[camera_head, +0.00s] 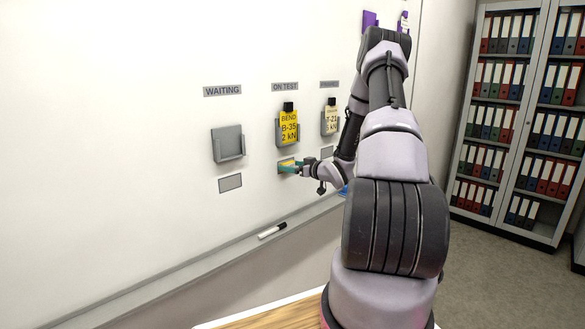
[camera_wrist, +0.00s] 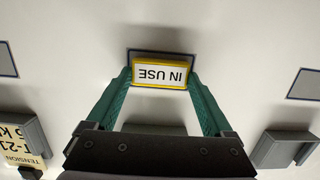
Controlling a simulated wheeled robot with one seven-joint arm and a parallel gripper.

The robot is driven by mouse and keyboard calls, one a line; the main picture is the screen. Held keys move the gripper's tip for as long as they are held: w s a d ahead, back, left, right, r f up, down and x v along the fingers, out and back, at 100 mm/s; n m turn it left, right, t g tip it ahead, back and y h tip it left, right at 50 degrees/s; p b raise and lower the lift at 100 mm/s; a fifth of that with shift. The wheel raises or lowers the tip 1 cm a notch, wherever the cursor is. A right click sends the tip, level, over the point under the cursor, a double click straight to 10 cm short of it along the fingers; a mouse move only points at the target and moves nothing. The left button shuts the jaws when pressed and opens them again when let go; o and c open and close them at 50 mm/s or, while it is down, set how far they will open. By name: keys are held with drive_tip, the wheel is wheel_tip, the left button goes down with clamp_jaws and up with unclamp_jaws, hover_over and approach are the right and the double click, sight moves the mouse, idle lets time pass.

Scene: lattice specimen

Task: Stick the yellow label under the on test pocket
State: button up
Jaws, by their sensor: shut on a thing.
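The yellow-edged label (camera_wrist: 160,73) reads IN USE, upside down in the wrist view. My gripper (camera_wrist: 160,77) is shut on its two ends with green fingers. The label is at the dark-edged grey patch (camera_wrist: 160,52) on the board, covering most of it; I cannot tell whether it touches. In the head view the label (camera_head: 286,162) and my gripper (camera_head: 292,167) are just below the ON TEST pocket (camera_head: 297,136). That pocket holds a yellow card (camera_head: 289,126) reading BEND B-35 2 kN. In the wrist view the pocket is mostly hidden behind my gripper.
The empty WAITING pocket (camera_head: 228,144) is to the left, with a bare grey patch (camera_head: 230,183) below. The right-hand pocket (camera_head: 330,123) holds a pale T-21 card. A marker (camera_head: 272,231) lies on the board's ledge. Binder shelves (camera_head: 515,100) stand at right.

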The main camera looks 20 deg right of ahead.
drive_tip(key=shift+w, duration=0.1)
drive_tip(key=o, duration=1)
drive_tip(key=shift+v, duration=2.5)
drive_tip(key=v, duration=1.1)
